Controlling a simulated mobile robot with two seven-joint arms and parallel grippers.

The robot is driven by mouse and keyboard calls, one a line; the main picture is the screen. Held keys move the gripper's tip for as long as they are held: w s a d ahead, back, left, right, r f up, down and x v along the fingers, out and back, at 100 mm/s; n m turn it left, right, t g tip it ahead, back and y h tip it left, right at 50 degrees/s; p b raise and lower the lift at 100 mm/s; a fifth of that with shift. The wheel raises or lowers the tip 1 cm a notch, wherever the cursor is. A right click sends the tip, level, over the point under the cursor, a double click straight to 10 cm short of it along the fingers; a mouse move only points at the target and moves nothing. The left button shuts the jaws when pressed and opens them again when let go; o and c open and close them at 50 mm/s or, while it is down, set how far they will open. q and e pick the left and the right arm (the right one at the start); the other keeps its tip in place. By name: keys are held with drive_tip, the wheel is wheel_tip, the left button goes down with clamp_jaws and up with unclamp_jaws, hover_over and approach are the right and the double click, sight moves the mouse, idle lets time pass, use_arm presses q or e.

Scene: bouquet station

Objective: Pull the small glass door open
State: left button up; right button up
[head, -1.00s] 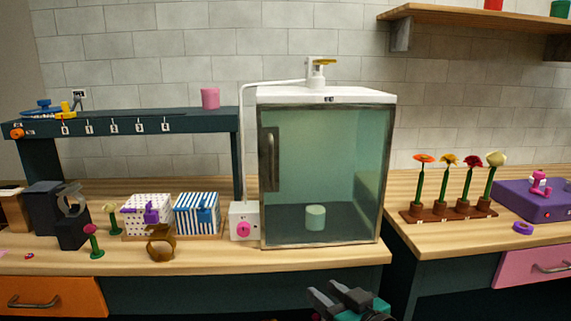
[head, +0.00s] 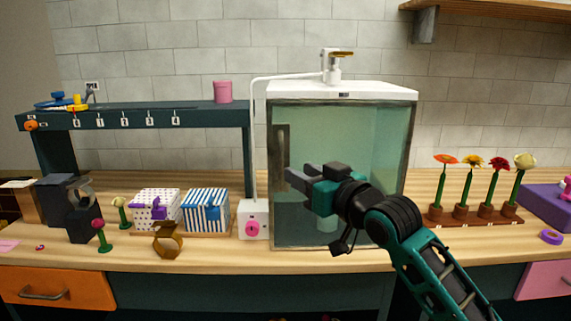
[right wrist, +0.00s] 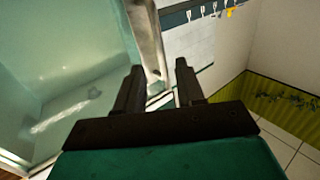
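The small glass door (head: 345,135) is the greenish front of a white-topped cabinet on the counter and appears closed. Its dark vertical handle (head: 281,148) is on the door's left side. My right gripper (head: 296,174) is in front of the door, its fingers pointing left near the handle's lower end. In the right wrist view the gripper (right wrist: 158,66) has its fingers apart with nothing held. The greenish glass (right wrist: 70,70) and a pale metallic strip (right wrist: 147,40) lie beyond the fingers; I cannot tell whether they touch the handle. My left gripper is out of view.
A small white box with a pink knob (head: 253,228) stands left of the cabinet. Flowers in a brown rack (head: 475,217) stand to the right.

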sight(282, 163)
drive_tip(key=x, duration=0.6)
drive_tip(key=shift+w+a, duration=0.15)
drive_tip(key=shift+w, duration=0.05)
drive_tip(key=shift+c, duration=0.4)
clamp_jaws()
